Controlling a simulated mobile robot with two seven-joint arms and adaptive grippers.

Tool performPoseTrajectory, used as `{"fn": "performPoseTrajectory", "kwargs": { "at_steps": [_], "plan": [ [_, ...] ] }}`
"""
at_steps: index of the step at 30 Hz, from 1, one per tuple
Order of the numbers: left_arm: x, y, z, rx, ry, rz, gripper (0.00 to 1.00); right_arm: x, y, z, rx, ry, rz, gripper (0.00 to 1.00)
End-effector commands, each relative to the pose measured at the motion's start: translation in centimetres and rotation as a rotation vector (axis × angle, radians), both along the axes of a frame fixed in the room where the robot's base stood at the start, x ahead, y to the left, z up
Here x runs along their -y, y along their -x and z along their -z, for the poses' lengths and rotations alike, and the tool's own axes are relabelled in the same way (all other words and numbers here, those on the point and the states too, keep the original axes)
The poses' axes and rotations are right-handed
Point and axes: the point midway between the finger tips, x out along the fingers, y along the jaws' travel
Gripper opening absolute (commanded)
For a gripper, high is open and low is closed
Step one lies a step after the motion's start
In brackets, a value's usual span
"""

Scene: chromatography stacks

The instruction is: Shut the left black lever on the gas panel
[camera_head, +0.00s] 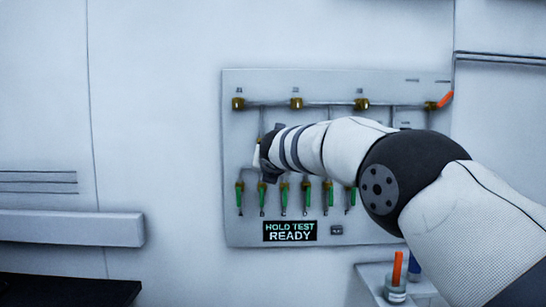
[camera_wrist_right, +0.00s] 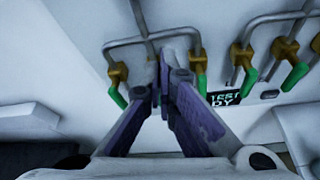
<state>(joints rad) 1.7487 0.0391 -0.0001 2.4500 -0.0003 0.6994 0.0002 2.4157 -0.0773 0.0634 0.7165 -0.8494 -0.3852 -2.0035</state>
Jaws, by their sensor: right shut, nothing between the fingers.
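The grey gas panel (camera_head: 400,227) is on the wall, with a row of brass valves along its top and a row of green levers below. I cannot make out any black lever; my right arm covers the panel's middle. My right gripper (camera_head: 264,165) is in front of the panel's left half, above the green levers. In the right wrist view, its fingers (camera_wrist_right: 163,75) are shut together and empty, pointing between two brass valves with green levers, one on the left (camera_wrist_right: 118,82) and one on the right (camera_wrist_right: 199,68). Contact cannot be told. My left gripper is out of view.
A display (camera_head: 290,231) reading HOLD TEST READY is low on the panel. An orange lever (camera_head: 446,98) is at the top right valve. A jar (camera_head: 395,294) with an orange item stands on a shelf below right. A wall ledge (camera_head: 70,227) is at left.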

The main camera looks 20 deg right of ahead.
Motion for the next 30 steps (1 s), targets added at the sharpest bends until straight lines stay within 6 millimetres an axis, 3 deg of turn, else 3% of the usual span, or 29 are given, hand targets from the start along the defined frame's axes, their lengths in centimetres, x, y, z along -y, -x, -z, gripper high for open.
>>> {"fn": "performPoseTrajectory", "kwargs": {
  "at_steps": [1, 3, 12, 23, 26, 29, 30],
  "plan": [
    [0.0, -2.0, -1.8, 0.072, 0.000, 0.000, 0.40, -0.4, 2.1, -4.4, 0.041, 0.006, -0.002, 0.00],
    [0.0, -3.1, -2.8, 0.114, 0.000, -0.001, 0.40, -0.7, 3.8, -4.9, 0.042, 0.005, 0.001, 0.00],
    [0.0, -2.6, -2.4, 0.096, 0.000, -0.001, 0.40, -1.9, 7.0, -3.5, 0.009, -0.002, 0.001, 0.00],
    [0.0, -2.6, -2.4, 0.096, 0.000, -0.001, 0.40, -1.9, 7.3, -3.5, 0.007, -0.003, 0.003, 0.00],
    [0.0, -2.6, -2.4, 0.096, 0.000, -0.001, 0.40, -1.8, 7.4, -1.0, -0.025, -0.057, 0.013, 0.00],
    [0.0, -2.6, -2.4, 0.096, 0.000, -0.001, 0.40, -1.5, 8.3, 6.4, -0.122, -0.236, 0.060, 0.00],
    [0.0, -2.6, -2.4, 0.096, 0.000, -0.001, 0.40, -1.3, 9.2, 10.3, -0.173, -0.337, 0.098, 0.00]
  ]
}}
